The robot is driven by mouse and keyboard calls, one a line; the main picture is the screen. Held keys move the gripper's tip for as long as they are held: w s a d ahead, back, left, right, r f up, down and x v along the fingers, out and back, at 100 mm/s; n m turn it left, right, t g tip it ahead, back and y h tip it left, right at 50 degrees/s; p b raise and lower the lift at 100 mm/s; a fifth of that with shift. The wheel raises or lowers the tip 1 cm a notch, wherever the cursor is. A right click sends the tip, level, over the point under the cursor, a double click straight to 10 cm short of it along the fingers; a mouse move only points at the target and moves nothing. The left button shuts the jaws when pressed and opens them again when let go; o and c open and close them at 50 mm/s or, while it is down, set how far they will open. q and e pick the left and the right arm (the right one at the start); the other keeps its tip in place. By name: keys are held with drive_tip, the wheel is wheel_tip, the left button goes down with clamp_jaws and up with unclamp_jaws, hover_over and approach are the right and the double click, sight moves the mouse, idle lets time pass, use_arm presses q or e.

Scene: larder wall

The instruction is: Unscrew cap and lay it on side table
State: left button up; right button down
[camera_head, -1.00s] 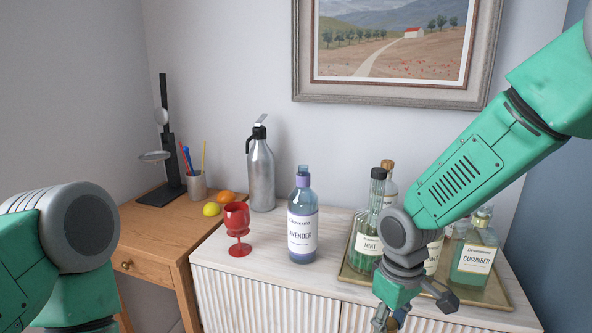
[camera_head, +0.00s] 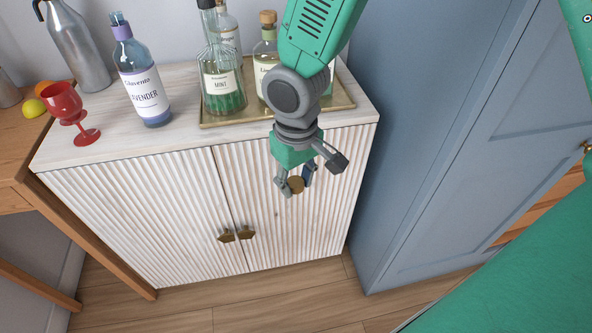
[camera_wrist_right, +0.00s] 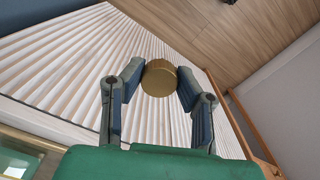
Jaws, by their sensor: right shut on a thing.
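A round brass-coloured cap (camera_head: 296,184) is held between the fingertips of my right gripper (camera_head: 295,183), in front of the cabinet's fluted doors and below its top. In the right wrist view the cap (camera_wrist_right: 159,78) sits between the two blue-grey fingers, clear of any bottle. The wooden side table (camera_head: 18,136) is at the left edge of the head view, only partly in frame. My left gripper is out of view. Which bottle the cap belongs to is not clear.
The white cabinet (camera_head: 110,150) bears a red goblet (camera_head: 66,103), a lavender bottle (camera_head: 142,82), a steel flask (camera_head: 80,45) and a brass tray (camera_head: 225,119) with several bottles, partly behind my arm. A lemon (camera_head: 34,108) lies on the side table. A blue cupboard (camera_head: 430,130) stands right.

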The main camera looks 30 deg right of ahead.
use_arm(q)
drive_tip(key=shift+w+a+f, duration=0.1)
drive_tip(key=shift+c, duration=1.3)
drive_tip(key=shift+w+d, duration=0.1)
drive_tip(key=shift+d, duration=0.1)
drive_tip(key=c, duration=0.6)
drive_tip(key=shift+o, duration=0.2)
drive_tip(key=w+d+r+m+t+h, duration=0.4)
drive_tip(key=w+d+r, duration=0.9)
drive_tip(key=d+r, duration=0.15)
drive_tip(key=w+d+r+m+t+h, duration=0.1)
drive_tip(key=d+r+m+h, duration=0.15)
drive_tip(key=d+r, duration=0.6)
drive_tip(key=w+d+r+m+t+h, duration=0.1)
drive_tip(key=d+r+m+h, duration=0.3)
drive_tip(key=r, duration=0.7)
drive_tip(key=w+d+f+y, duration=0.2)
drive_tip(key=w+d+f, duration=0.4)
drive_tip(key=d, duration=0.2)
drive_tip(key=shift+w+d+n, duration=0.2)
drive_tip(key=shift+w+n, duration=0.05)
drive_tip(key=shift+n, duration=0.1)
use_arm(e)
drive_tip(key=w+a+r+n, duration=0.3)
drive_tip(key=a+r+n, duration=0.3)
drive_tip(key=a+r, duration=0.3)
drive_tip(key=a, duration=0.4)
drive_tip(key=shift+w+r+n, duration=0.15)
drive_tip(key=shift+w+n, duration=0.25)
